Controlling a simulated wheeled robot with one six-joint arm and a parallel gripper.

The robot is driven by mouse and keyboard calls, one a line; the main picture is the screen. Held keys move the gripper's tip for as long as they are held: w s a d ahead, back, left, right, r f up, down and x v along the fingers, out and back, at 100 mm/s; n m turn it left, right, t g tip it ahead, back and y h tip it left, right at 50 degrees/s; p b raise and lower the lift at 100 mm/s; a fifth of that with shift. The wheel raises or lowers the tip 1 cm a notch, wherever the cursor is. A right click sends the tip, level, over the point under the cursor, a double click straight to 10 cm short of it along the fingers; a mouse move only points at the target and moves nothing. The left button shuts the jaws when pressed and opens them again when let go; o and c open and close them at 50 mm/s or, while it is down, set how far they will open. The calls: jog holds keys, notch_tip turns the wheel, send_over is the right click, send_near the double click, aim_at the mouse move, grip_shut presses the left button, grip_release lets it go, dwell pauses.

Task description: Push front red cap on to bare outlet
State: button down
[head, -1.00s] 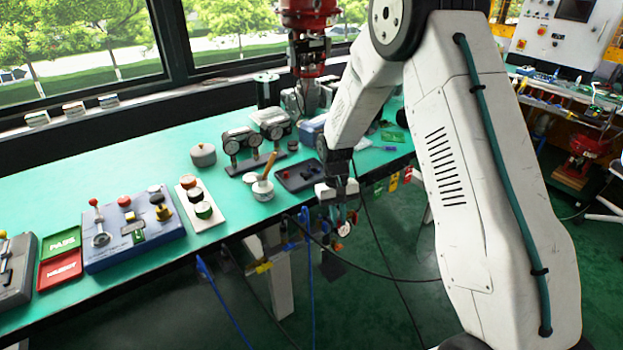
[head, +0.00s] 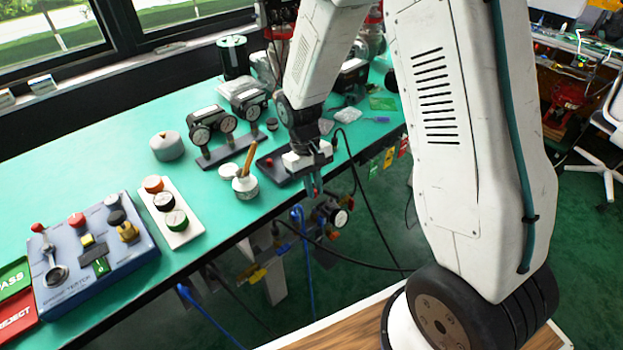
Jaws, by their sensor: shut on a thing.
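My gripper (head: 313,188) points down just beyond the front edge of the green bench. Its fingers are close together on a small reddish thing, which looks like a red cap; its shape is mostly hidden by the fingers. The valve positioner hangs low in front of the bench edge, with a round white-faced gauge (head: 340,217) just right of and below the fingertips. The bare outlet cannot be made out at this size. I cannot tell whether the cap touches the positioner.
A dark tray (head: 276,172) and a white pot (head: 245,187) with a wooden handle stand left of my gripper. Behind are twin gauges (head: 213,133) on a stand. Blue and black hoses hang below the bench edge. The green bench top (head: 95,165) is clear at left.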

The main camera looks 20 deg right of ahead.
send_over(314, 210)
jog(key=shift+w+f, duration=0.1)
jog(key=shift+f, duration=2.1)
jog(key=shift+f, duration=0.75)
dwell(0.4)
jog(key=c, duration=1.4)
grip_release()
jog(key=shift+o, duration=0.2)
jog(key=v, duration=0.8)
jog(key=s+d+r+m+t, duration=0.1)
jog(key=s+r+t, duration=0.1)
jog(key=s+r, duration=1)
jog(key=s+d+r+m+t, duration=0.1)
jog(key=s+d+r+t, duration=0.1)
jog(key=s+r, duration=1)
jog(key=shift+s+d+r+t+y, duration=0.25)
jog(key=shift+s+r+t+y, duration=0.05)
jog(key=shift+r, duration=0.45)
